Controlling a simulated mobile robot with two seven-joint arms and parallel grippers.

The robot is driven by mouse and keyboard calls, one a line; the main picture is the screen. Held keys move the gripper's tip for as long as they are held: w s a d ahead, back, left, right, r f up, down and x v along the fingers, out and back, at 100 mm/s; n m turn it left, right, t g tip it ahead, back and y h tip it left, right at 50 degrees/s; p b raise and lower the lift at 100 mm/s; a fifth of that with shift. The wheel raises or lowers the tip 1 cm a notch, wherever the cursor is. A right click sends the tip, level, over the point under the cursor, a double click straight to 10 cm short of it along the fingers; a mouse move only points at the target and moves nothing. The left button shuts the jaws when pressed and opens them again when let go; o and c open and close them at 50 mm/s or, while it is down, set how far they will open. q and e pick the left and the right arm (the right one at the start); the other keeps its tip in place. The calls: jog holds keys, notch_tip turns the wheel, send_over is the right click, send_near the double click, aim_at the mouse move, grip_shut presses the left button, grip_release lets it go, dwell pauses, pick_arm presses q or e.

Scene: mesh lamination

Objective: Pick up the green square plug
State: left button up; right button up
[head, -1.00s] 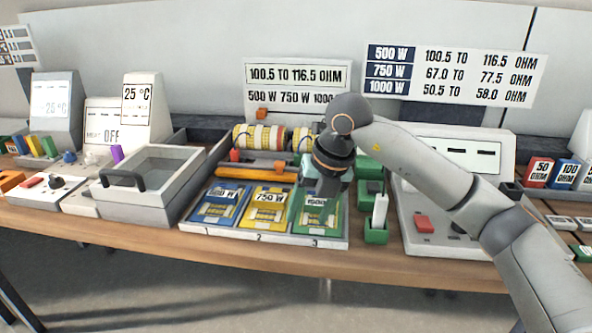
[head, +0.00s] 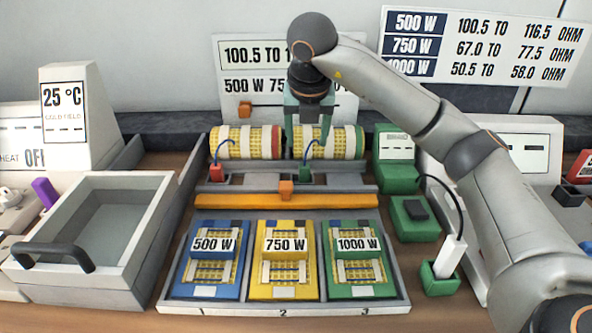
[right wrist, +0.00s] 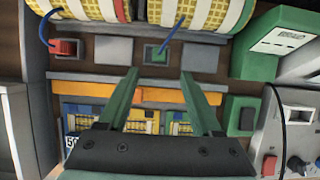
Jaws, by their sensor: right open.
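The green square plug (head: 304,173) sits in the grey strip in front of the right mesh roll (head: 340,143), with a blue wire running up from it. In the right wrist view the plug (right wrist: 156,54) appears just beyond and between my fingertips. My right gripper (head: 308,128) points down in front of the right roll, above the plug. Its two green fingers (right wrist: 160,73) are apart with nothing between them. My left gripper is not in view.
A red plug (head: 217,173) with a blue wire sits to the left. An orange bar (head: 240,201) and blue, yellow and green cards (head: 347,290) lie in front. Green blocks (head: 413,230) stand to the right, and a grey bin (head: 148,215) to the left.

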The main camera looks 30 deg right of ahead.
aim_at(305, 165)
jog(key=x, duration=0.5)
jog(key=shift+s+d+f, duration=0.1)
jog(key=shift+s+f, duration=0.05)
jog(key=shift+f, duration=0.25)
jog(key=x, duration=0.5)
jog(key=shift+w+f+b, duration=0.25)
jog(key=shift+w+b, duration=0.1)
jog(key=shift+b, duration=0.05)
grip_shut()
